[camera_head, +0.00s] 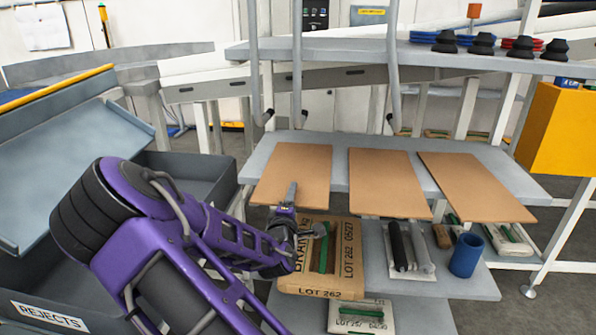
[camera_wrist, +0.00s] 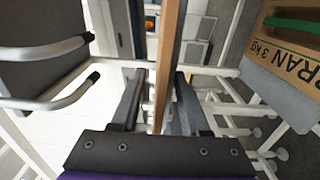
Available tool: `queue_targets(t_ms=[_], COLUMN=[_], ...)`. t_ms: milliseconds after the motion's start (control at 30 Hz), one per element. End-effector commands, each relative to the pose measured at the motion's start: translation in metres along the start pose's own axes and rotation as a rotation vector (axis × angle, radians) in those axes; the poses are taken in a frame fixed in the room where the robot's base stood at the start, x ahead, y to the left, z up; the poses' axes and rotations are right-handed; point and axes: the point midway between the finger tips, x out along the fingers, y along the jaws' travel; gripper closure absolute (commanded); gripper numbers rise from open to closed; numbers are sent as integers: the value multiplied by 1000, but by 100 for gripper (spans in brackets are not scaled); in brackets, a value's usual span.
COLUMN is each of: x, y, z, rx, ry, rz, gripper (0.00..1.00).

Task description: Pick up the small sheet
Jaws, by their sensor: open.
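Three flat brown sheets lie side by side on a grey shelf (camera_head: 340,142): a left sheet (camera_head: 298,165), a middle sheet (camera_head: 386,180) and a right sheet (camera_head: 474,183). Their front ends reach past the shelf's front edge. I cannot tell for sure which one is the small sheet. My gripper (camera_head: 290,192) is at the front edge of the left sheet. In the wrist view, a brown sheet edge (camera_wrist: 170,50) runs between the two open fingers of my gripper (camera_wrist: 159,76), with gaps visible beside it. The finger under the sheet is mostly hidden in the head view.
A brown bran sack (camera_head: 348,270) lies just below my gripper, on a lower level. A dark rejects bin (camera_head: 205,172) is at left. Grey bent tubes (camera_head: 393,80) hang above the shelf.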

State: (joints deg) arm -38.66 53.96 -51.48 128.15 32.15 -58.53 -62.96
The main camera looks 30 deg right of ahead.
Motion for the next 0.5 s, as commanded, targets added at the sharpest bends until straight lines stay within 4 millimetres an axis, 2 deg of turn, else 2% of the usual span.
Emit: queue_targets(t_ms=[100,133,367,500], x=[0,0,-1,-1], y=[0,0,0,0], z=[0,0,0,0], rx=[0,0,0,0], ry=[0,0,0,0], rz=[0,0,0,0], gripper=[55,59,100,100])
